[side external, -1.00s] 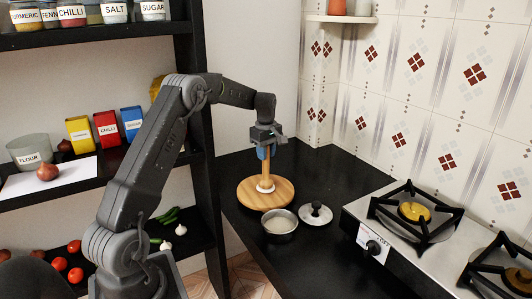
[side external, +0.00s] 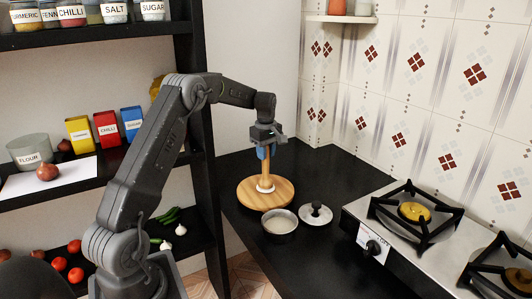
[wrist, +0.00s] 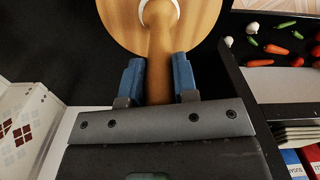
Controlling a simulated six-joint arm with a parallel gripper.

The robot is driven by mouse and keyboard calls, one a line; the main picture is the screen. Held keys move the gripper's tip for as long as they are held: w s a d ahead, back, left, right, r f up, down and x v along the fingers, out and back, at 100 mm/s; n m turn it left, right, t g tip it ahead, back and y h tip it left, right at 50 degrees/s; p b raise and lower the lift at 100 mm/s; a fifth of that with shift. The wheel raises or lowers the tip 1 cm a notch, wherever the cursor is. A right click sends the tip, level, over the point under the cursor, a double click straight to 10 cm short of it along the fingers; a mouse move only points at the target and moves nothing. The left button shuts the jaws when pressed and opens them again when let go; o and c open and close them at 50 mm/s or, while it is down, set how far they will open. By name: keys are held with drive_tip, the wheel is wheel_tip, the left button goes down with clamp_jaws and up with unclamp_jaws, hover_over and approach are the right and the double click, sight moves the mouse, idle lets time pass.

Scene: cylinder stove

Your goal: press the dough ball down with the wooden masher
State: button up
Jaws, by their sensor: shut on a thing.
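My gripper (side external: 264,151) is above the round wooden board (side external: 283,196), with its blue fingers shut on the handle of the wooden masher (side external: 266,172). The masher stands about upright over the board. The white dough (side external: 265,187) lies at the masher's lower end on the board and looks in contact with it. In the wrist view the masher's handle (wrist: 159,62) runs between the fingers (wrist: 158,80), and a white crescent of dough (wrist: 146,7) shows at the top edge. Most of the dough is hidden by the masher.
The stove (side external: 400,215) is at right. A dark shelf post (side external: 205,150) stands left of the counter. The back counter is clear.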

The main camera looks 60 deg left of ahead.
drive_tip(key=shift+r, duration=3.4)
